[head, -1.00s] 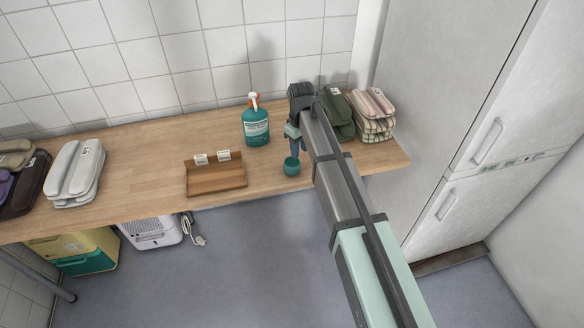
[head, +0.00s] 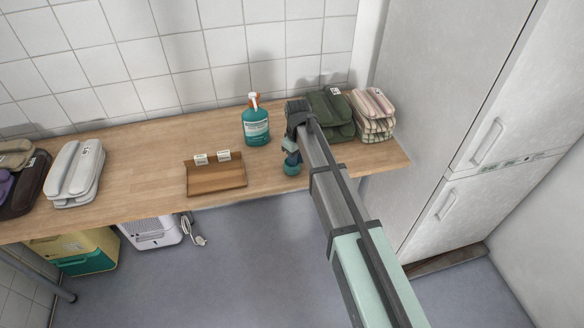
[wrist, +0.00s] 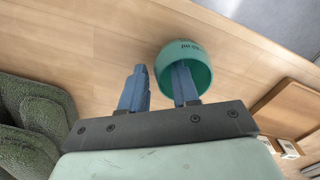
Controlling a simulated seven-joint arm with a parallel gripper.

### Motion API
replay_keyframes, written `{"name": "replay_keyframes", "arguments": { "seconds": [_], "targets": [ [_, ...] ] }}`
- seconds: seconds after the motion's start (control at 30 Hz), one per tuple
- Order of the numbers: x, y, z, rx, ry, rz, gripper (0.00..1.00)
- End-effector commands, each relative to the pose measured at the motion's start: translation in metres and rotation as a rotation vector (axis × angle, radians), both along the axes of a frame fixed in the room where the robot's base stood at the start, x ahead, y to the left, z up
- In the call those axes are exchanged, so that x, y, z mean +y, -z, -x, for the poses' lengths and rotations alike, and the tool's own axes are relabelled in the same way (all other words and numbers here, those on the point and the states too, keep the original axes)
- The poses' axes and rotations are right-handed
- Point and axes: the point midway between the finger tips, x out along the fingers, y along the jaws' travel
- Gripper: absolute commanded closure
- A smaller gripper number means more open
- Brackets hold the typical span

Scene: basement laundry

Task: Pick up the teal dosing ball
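The teal dosing ball (head: 292,170) sits on the wooden counter near its front edge, right of the wooden tray. It is a round, hollow cup with its opening up. In the wrist view the ball (wrist: 203,60) shows dark lettering on its rim. My gripper (head: 291,157) is right above it, pointing down. In the wrist view my gripper (wrist: 159,70) has its two blue fingers apart. The right finger overlaps the ball's opening and the left finger is outside, so the near wall lies between them. I cannot tell whether either finger touches it.
A teal bottle (head: 256,128) with an orange-and-white top stands behind the ball. The wooden tray (head: 216,186) with two labels lies to the left. Green folded towels (head: 333,110) and checked ones (head: 373,118) are close behind on the right.

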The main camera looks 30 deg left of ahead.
Motion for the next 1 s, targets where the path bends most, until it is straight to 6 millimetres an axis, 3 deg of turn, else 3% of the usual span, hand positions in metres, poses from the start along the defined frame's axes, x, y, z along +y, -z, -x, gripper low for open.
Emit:
{"name": "replay_keyframes", "arguments": {
  "seconds": [0.3,0.77,1.0],
  "targets": [
    [0.000,0.000,0.000,0.000,0.000,0.000,1.00],
    [0.000,-0.002,0.000,0.000,0.000,0.000,1.00],
    [0.000,-0.028,0.000,-0.001,0.000,-0.002,1.00]
  ]
}}
